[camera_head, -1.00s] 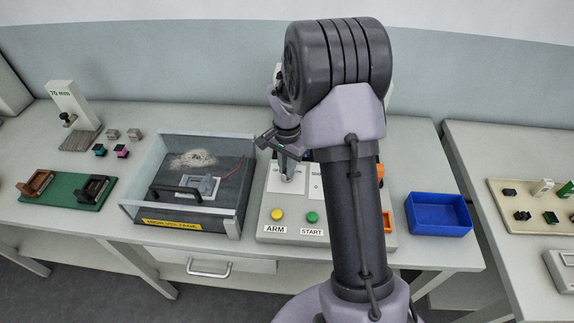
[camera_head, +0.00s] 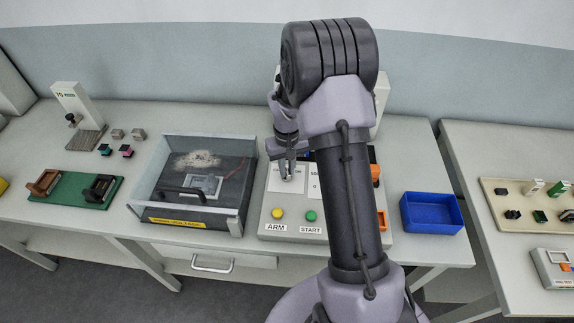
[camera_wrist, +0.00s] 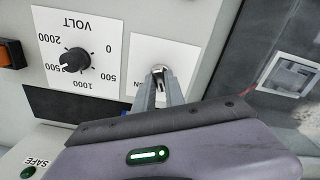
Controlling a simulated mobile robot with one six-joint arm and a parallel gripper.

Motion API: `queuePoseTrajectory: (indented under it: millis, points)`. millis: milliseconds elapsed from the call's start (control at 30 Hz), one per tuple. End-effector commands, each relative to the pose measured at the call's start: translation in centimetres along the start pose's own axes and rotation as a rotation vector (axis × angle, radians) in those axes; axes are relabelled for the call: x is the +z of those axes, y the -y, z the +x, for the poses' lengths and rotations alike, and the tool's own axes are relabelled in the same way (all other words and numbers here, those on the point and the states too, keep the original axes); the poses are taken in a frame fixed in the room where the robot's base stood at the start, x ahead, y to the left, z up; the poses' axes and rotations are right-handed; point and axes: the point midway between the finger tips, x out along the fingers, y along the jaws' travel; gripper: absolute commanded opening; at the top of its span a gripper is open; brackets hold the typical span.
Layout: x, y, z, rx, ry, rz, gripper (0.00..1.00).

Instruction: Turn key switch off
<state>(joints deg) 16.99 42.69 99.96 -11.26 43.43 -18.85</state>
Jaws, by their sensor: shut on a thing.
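The key switch (camera_wrist: 160,72) shows in the wrist view as a small metal and black piece on a white plate, upper middle. The same white plate (camera_head: 287,176) is on the control panel (camera_head: 295,217) in the head view. My gripper (camera_wrist: 160,82) has its two grey fingers closed around the key switch. In the head view my gripper (camera_head: 288,172) reaches down to the plate, and my arm covers much of the panel. Lettering beside the key, partly hidden by a finger, ends in "N"; the key's exact angle is hard to read.
A black VOLT knob (camera_wrist: 75,60) is beside the key plate. Yellow ARM (camera_head: 278,213) and green START (camera_head: 310,216) buttons are on the panel's front. A clear-walled box (camera_head: 192,184) stands close left, and a blue bin (camera_head: 432,213) stands right.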

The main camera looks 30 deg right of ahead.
Motion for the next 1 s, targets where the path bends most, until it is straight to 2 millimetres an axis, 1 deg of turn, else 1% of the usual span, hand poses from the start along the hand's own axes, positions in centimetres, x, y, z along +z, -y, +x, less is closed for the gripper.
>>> queuePoseTrajectory:
  millis: [200,500,700,1000]
  points:
    - [-0.04,-0.01,-0.18,0.000,-0.001,-0.165,0.00]
    - [-0.07,-0.01,-0.13,0.001,-0.002,-0.313,0.00]
    - [-0.08,-0.01,-0.08,0.001,-0.002,-0.359,0.00]
    - [-0.09,-0.01,-0.05,0.001,-0.002,-0.373,0.00]
